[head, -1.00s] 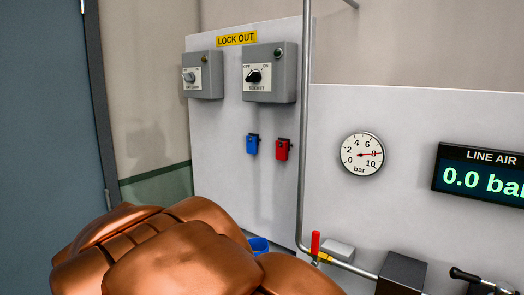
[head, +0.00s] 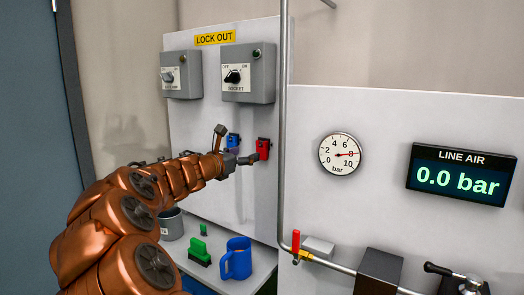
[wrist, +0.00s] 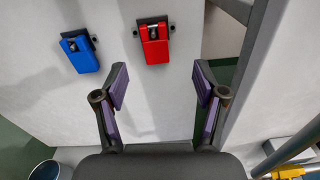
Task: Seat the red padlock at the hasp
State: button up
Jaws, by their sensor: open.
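The red padlock (head: 263,148) hangs on a small dark holder on the upright white panel. It also shows in the wrist view (wrist: 154,48), upright and just beyond my fingertips. My gripper (head: 236,146) is open and empty in front of the panel. In the wrist view my gripper (wrist: 161,82) has its two purple-padded fingers spread wide, with the red padlock above the gap and apart from both. I cannot clearly make out the hasp. The socket switch box (head: 248,73) stands above the padlock, its knob in view.
A blue padlock (wrist: 80,52) hangs left of the red one. A vertical pipe (head: 282,130) runs close to the right. A second switch box (head: 181,74) is at left.

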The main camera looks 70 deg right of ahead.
aim_at(260, 146)
jog(key=s+d+n+p, duration=0.1)
jog(key=d+p, duration=0.1)
jog(key=d, duration=0.7)
dwell(0.4)
jog(key=shift+r, duration=0.1)
jog(key=c, duration=1.3)
jog(key=shift+o, duration=0.2)
jog(key=shift+a, duration=0.3)
jog(key=b+v, duration=0.3)
jog(key=v, duration=1.4)
jog(key=shift+a+b, duration=0.25)
jog(key=shift+b, duration=0.15)
jog(key=shift+s, duration=0.1)
